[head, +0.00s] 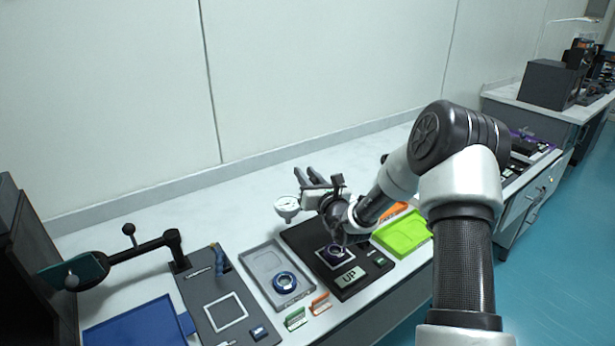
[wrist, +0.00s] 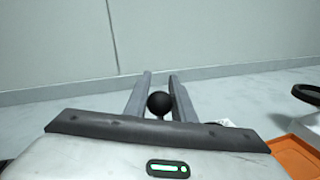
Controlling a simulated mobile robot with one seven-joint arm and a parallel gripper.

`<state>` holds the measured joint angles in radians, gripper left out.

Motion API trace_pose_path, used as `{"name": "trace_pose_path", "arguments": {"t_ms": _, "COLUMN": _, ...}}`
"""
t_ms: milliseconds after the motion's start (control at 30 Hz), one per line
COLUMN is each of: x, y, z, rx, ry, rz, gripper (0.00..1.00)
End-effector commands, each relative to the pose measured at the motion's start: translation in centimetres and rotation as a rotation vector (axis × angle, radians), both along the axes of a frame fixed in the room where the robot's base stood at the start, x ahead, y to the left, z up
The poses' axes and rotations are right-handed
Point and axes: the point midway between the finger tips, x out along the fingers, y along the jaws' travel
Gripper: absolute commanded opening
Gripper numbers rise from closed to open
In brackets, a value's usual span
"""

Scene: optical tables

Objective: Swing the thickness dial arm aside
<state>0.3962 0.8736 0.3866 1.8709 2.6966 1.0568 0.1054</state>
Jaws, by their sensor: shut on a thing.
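The thickness dial (head: 287,206), a small round white gauge, is just left of my gripper, above the black station plate (head: 300,240). Most of its arm is hidden behind my gripper and wrist. My gripper (head: 312,176) is above the back of that plate. In the wrist view, its two grey fingers (wrist: 159,95) are on either side of a black ball knob (wrist: 159,104), and they are shut on it. A dark square part with a ring (head: 335,256) sits on the plate, behind a label reading UP (head: 349,278).
A grey tray with a blue ring (head: 286,282) stands left of the plate. A green tray (head: 403,236) and an orange tray (head: 393,212) are to the right; orange also shows in the wrist view (wrist: 292,155). Another station with a black swing arm (head: 140,248) is at the left.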

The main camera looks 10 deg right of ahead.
Motion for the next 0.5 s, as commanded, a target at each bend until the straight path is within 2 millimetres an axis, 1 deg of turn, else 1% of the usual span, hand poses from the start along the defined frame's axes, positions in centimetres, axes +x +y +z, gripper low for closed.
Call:
{"name": "trace_pose_path", "arguments": {"t_ms": 300, "x": 0.07, "y": 0.08, "z": 0.08, "rx": 0.001, "ry": -0.002, "rz": 0.000, "gripper": 0.00}}
{"name": "trace_pose_path", "arguments": {"t_ms": 333, "x": 0.07, "y": 0.08, "z": 0.08, "rx": 0.001, "ry": -0.002, "rz": 0.000, "gripper": 0.25}}
{"name": "trace_pose_path", "arguments": {"t_ms": 433, "x": 0.07, "y": 0.06, "z": 0.09, "rx": 0.001, "ry": -0.002, "rz": 0.000, "gripper": 0.41}}
{"name": "trace_pose_path", "arguments": {"t_ms": 500, "x": 0.06, "y": 0.05, "z": 0.08, "rx": 0.001, "ry": -0.002, "rz": 0.000, "gripper": 0.41}}
